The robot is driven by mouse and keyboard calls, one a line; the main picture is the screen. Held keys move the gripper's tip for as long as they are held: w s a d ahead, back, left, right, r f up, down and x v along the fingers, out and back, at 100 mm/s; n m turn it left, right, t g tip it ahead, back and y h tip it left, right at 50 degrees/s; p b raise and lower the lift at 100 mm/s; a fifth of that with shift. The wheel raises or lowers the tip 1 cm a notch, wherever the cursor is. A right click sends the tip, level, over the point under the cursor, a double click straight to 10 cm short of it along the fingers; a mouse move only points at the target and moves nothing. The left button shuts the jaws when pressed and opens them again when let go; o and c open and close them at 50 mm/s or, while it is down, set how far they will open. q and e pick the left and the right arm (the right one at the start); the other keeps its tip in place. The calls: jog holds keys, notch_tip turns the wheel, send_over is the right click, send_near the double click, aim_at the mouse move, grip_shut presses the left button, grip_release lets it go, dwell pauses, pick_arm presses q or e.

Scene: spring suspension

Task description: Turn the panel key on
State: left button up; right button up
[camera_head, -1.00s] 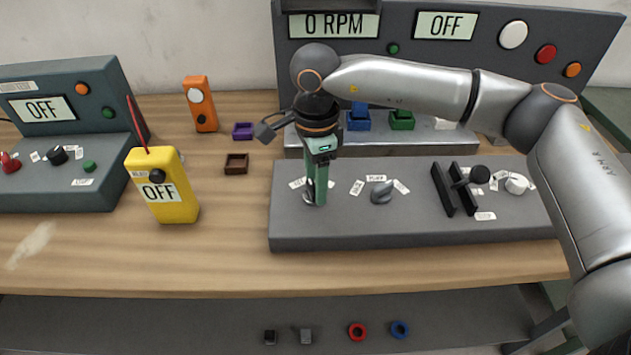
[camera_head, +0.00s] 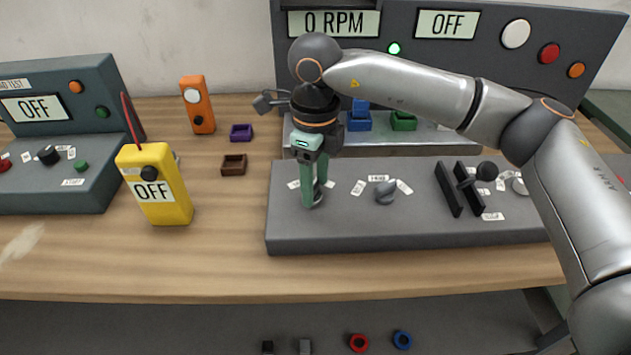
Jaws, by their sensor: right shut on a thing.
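The panel key (camera_head: 317,198) is a small metal piece on the left of the grey control panel (camera_head: 400,232), mostly hidden by my fingers. My right gripper (camera_head: 314,200) points down over it, its green fingers shut on the key. The gripper has turned, so both fingers show side by side. A small green lamp (camera_head: 394,48) glows on the upright display board (camera_head: 480,60), whose screens read "0 RPM" and "OFF". My left gripper is not in view.
Right of the key are a grey knob (camera_head: 385,192), a black lever (camera_head: 470,180) in a slotted guide and a white dial (camera_head: 520,186). A yellow meter (camera_head: 160,200), an orange device (camera_head: 197,105) and small trays stand left. The front wood is clear.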

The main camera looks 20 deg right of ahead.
aim_at(315, 187)
jog(key=shift+r+m, duration=0.1)
jog(key=shift+m, duration=0.2)
dwell(0.4)
jog(key=o, duration=1.4)
jog(key=shift+c, duration=0.2)
notch_tip(315, 187, up, 12)
jog(key=shift+r, duration=0.25)
